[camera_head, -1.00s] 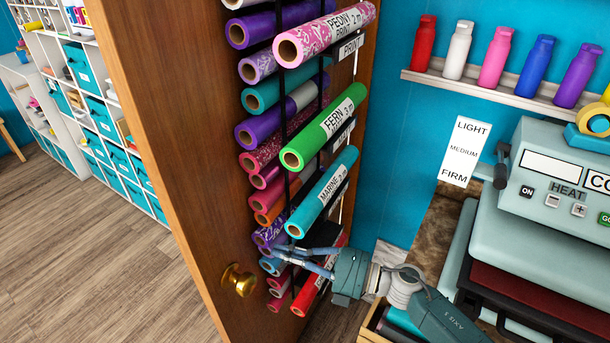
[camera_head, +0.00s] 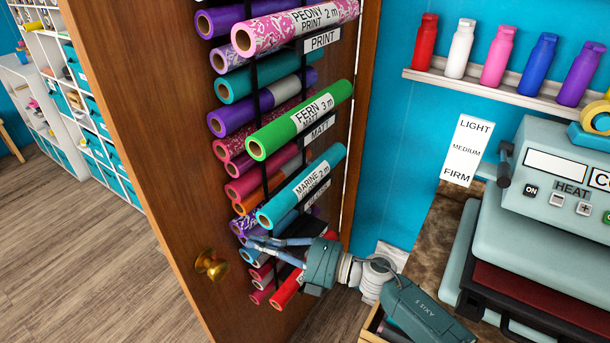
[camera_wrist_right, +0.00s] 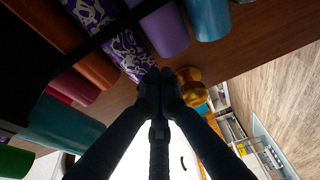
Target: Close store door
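The brown wooden door (camera_head: 140,110) stands open at an angle, its far edge against the blue wall. Its brass knob (camera_head: 211,264) is near the free edge; the knob also shows in the wrist view (camera_wrist_right: 189,76). My right gripper (camera_head: 246,242) is at the lower rolls on the door's inner face, right of the knob. In the wrist view its fingertips (camera_wrist_right: 160,84) are together beside a purple patterned roll (camera_wrist_right: 113,38). I see nothing held; exact contact with the door or rolls is unclear. My left gripper is out of view.
Vinyl rolls, including a green one (camera_head: 300,120), stick out from the door's rack. A heat press (camera_head: 555,220) stands at the right, below a shelf of bottles (camera_head: 500,90). Wooden floor (camera_head: 90,240) is clear at the left; white shelving (camera_head: 50,110) stands beyond the door.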

